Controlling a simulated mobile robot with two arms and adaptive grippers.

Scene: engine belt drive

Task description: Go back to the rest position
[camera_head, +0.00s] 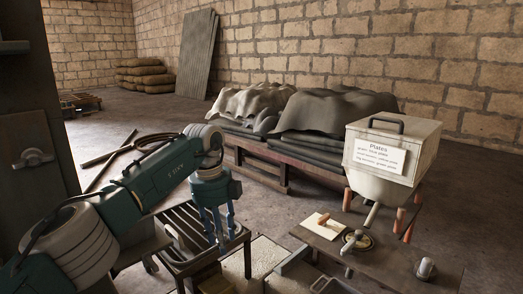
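My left gripper (220,238) hangs at the end of my green and white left arm, which comes in from the left. Its blue fingers point down in front of a dark slatted stand (186,262). The fingers look apart, and I see nothing held between them. I cannot tell whether the fingertips touch the stand. My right gripper is not in view.
A low brown table (400,262) at the right bears a small board (323,225), a round part with a handle and a small metal part. A white box labelled "Plates" (392,150) stands behind it. Covered pallets (335,112) stand farther back. Floor at left centre holds rods.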

